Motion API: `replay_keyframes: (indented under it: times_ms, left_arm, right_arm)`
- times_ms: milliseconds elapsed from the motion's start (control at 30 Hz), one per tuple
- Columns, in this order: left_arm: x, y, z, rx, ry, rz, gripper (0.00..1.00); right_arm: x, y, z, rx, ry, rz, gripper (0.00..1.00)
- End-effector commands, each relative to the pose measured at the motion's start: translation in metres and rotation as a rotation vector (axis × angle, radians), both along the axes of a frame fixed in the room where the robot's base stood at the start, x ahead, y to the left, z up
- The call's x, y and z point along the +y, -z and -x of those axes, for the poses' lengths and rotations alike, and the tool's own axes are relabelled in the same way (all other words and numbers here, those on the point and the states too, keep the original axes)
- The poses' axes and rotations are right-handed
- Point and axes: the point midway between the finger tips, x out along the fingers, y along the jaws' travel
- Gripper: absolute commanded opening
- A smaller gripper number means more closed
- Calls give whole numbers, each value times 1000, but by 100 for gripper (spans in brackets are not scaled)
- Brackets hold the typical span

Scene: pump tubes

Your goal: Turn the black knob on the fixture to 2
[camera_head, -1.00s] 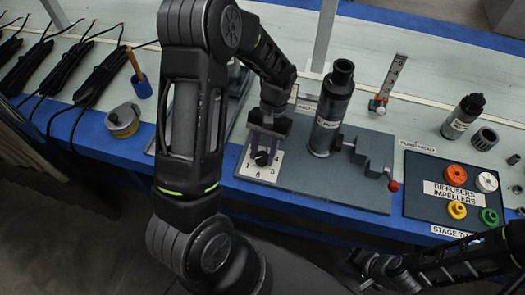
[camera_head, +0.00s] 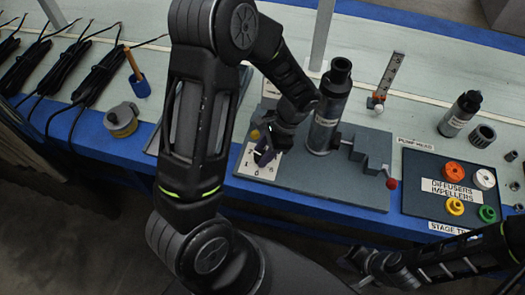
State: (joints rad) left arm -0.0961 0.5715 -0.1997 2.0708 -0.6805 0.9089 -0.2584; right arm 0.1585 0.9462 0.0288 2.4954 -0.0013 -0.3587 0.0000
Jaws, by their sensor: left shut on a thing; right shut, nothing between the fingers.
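The black knob (camera_head: 264,158) sits on a white numbered dial plate (camera_head: 245,170) at the front left of the grey fixture base (camera_head: 330,191). My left gripper (camera_head: 264,153) is over the plate, pointing down, its fingers shut on the knob. The wrist and fingers hide most of the knob and the far part of the dial. Digits show along the plate's near edge, but I cannot read where the knob points. My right gripper (camera_head: 350,262) is shut and empty at the lower right, in front of the table and away from the fixture.
A dark cylinder (camera_head: 328,125) stands just right of my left gripper. A stepped grey block (camera_head: 370,152) with a red ball handle (camera_head: 391,184) is beyond it. A dark tray (camera_head: 415,203) holds coloured rings. Black cable bundles (camera_head: 95,75) lie at the left.

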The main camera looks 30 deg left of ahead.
Motion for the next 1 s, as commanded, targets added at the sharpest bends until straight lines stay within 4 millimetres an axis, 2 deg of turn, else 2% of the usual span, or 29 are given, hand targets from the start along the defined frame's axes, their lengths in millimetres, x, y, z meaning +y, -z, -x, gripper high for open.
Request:
replay_keyframes:
  times_ms: [333,867,900,1000]
  left_arm:
    - [-1,-1,-1,-5,184,2,0]
    - [-1,-1,-1,-5,216,0,0]
    - [-1,-1,-1,-5,215,1,40]
    - [-1,0,0,-4,215,0,48]
  right_arm:
    - [0,1,0,0,0,0,0]
    - [0,1,0,0,0,0,0]
    - [0,1,0,0,0,0,0]
    - [0,1,0,0,0,0,0]
